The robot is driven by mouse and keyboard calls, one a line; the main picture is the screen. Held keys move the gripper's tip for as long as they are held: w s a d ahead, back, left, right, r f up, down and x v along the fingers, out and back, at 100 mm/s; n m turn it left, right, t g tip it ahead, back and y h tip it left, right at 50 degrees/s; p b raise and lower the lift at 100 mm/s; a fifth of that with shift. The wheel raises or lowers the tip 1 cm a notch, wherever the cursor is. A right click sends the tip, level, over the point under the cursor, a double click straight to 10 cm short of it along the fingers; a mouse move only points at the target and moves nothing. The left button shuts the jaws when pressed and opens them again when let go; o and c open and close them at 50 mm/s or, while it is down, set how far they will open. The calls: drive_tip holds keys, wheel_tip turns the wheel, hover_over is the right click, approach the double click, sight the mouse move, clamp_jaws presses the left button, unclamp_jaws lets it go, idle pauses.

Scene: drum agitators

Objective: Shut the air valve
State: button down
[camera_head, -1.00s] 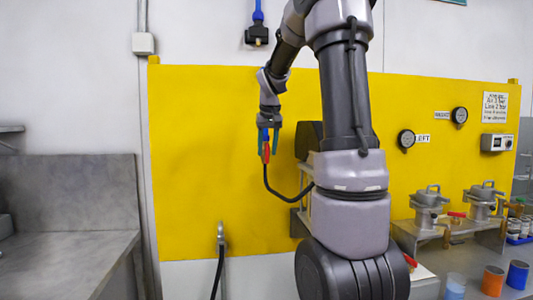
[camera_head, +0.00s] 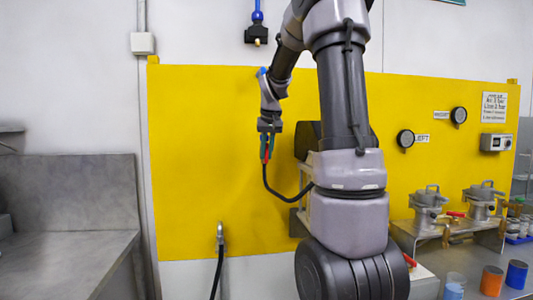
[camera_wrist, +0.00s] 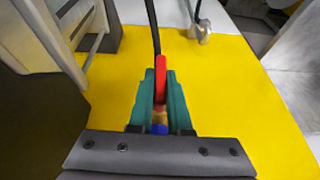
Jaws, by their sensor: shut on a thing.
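My gripper (camera_head: 267,150) is in front of the yellow panel, pointing down. Its teal fingers are shut on a red hose end (camera_wrist: 161,80), which has a black hose (camera_head: 272,190) running from it. Brass and blue parts show between the fingers in the wrist view. Above the panel, a black fitting (camera_head: 256,34) with a brass outlet hangs from a blue pipe, apart from my gripper. I cannot tell which part is the air valve or its handle position.
The yellow panel (camera_head: 200,150) is clear left of my gripper. A hook with a black hose (camera_head: 220,238) is at its lower edge. Two gauges (camera_head: 406,139) and a bench (camera_head: 465,228) with metal pots are right. A grey counter (camera_head: 70,250) stands left.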

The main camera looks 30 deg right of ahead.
drive_tip(key=shift+d+m+t+y, duration=0.2)
drive_tip(key=shift+m+t+y, duration=0.1)
drive_tip(key=shift+y, duration=0.8)
drive_tip(key=shift+m+t+y, duration=0.5)
drive_tip(key=shift+t+y, duration=0.2)
drive_tip(key=shift+y, duration=1.2)
drive_tip(key=c, duration=0.9)
unclamp_jaws()
drive_tip(key=shift+s, duration=0.1)
drive_tip(key=shift+o, duration=0.2)
drive_tip(key=v, duration=1)
drive_tip(key=shift+s+d, duration=0.2)
drive_tip(key=shift+d, duration=0.15)
drive_tip(key=shift+r, duration=0.15)
